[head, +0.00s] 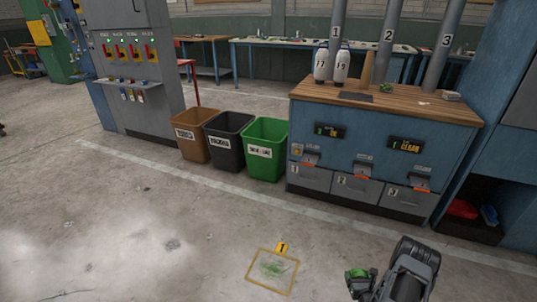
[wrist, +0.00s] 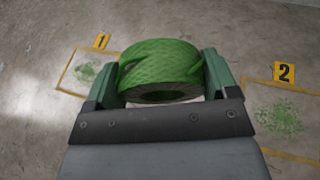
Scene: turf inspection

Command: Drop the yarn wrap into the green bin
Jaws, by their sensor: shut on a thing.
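My gripper (wrist: 160,84) is shut on a green roll with a woven texture, the yarn wrap (wrist: 165,62), one finger on each side of it. In the head view my arm is at the lower right, with the green yarn wrap (head: 359,274) at its end, above the floor. The green bin (head: 266,149) stands upright on the floor beyond, at the right end of a row of three bins, and carries a white label. My gripper is apart from it, nearer and to the right. The bin is not in the wrist view.
A black bin (head: 228,140) and a brown bin (head: 192,134) stand left of the green one. A blue workbench (head: 375,155) with drawers stands at its right. A yellow floor square (head: 272,271) marked 1 lies in front. The floor between is clear.

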